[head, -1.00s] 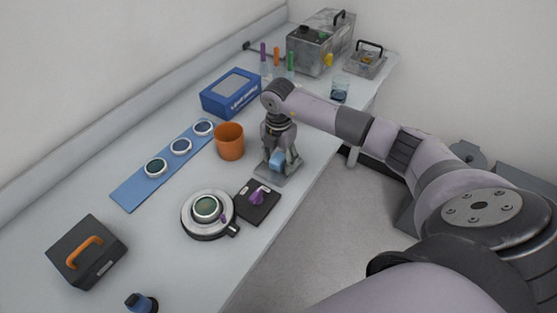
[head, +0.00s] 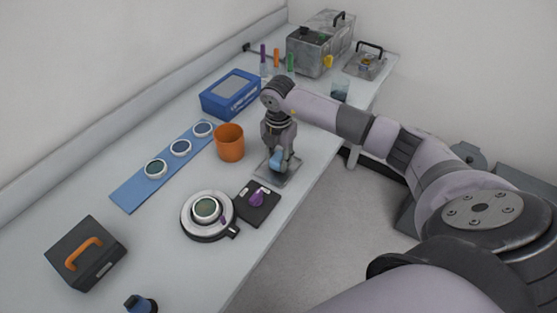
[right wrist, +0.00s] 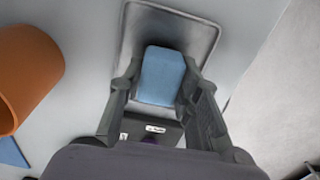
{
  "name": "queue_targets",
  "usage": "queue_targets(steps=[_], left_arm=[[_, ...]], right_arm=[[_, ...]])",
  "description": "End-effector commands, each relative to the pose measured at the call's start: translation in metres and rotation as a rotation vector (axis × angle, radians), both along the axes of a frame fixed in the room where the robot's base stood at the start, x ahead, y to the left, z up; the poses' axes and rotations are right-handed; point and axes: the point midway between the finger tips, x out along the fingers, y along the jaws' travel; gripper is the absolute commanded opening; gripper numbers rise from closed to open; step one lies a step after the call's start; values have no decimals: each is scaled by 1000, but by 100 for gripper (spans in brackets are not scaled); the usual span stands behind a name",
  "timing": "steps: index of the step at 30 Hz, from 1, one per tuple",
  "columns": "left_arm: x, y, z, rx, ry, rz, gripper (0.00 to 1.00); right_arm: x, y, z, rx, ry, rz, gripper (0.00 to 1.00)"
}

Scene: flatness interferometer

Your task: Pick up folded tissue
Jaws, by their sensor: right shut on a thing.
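The folded tissue is a small light-blue block (head: 276,160) above a grey metal tray (head: 287,174) near the table's right edge. My right gripper (head: 279,158) points down at it and is shut on it. In the right wrist view the blue tissue (right wrist: 161,75) sits between the two dark fingers (right wrist: 158,100), with the tray's rim (right wrist: 205,32) around it. I cannot tell whether the tissue still touches the tray. My left gripper does not show.
An orange cup (head: 229,143) stands just left of the gripper. A black box with a purple knob (head: 257,199) and a round instrument (head: 208,214) are in front. A blue box (head: 231,94) stands behind. The table edge is close on the right.

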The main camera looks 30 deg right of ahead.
Motion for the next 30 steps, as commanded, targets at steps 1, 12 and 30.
queue_targets(steps=[1, 12, 30], left_arm=[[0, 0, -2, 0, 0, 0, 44], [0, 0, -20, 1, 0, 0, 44], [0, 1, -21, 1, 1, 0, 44]], right_arm=[[1, 0, 5, 0, -2, 0, 20], [2, 0, 96, 1, -9, 1, 20], [0, 0, 192, 0, -1, 0, 20]])
